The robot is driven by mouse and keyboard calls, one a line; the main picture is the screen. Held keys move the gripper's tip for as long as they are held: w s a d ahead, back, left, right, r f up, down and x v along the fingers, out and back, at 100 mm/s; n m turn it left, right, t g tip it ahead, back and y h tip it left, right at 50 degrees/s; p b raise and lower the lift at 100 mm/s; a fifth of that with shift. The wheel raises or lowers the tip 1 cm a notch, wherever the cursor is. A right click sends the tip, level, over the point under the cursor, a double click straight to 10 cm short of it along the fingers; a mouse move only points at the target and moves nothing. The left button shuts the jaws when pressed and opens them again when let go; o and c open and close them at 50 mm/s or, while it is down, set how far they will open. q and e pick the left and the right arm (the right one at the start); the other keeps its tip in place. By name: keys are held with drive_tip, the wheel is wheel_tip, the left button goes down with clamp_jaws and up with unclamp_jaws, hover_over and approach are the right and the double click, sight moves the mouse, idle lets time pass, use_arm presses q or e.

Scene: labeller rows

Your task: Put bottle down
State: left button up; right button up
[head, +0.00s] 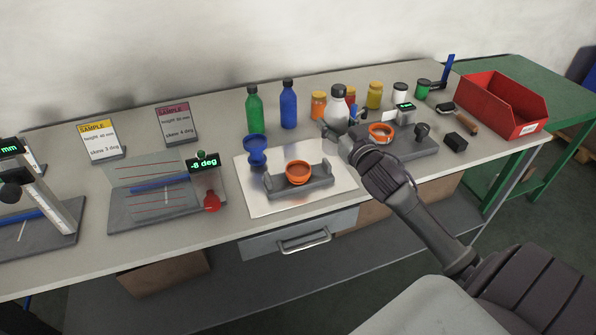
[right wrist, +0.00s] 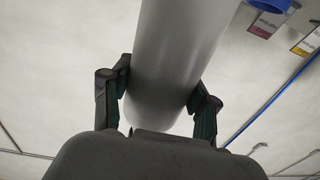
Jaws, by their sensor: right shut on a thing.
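A white bottle (head: 338,104) with a dark cap stands upright among the row of bottles and jars toward the back of the bench. My right gripper (head: 337,131) is shut around it low on its body. In the right wrist view the pale grey bottle body (right wrist: 175,60) lies between the two dark fingers (right wrist: 160,105). The bottle's base is hidden in the head view, so I cannot tell whether it touches the bench. My left gripper is not in view.
A green bottle (head: 254,110) and a blue bottle (head: 289,104) stand left of it. An orange jar (head: 318,105) and yellow jar (head: 375,95) are close by. A cradle (head: 300,185) holding an orange ring sits in front on a pale plate (head: 262,207). A red bin (head: 500,105) is right.

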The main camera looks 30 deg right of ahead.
drive_tip(key=shift+m+h, duration=0.3)
drive_tip(key=shift+h, duration=0.2)
drive_tip(key=d, duration=0.1)
drive_tip(key=d+r, duration=0.2)
drive_tip(key=shift+w+d+r, duration=0.2)
drive_tip(key=shift+w, duration=0.1)
drive_tip(key=shift+a, duration=0.1)
drive_tip(key=shift+w+a+f+p, duration=0.2)
drive_tip(key=shift+w+a+f, duration=0.6)
drive_tip(key=shift+a+f, duration=1)
drive_tip(key=shift+w+a+f+p, duration=0.25)
drive_tip(key=shift+w+a+f, duration=0.6)
drive_tip(key=shift+a+f, duration=0.9)
drive_tip(key=shift+w+a+f+p, duration=0.2)
drive_tip(key=shift+w+a+f, duration=0.6)
drive_tip(key=shift+a+f, duration=0.95)
drive_tip(key=shift+f, duration=0.15)
drive_tip(key=o, duration=1)
drive_tip(key=shift+o, duration=0.2)
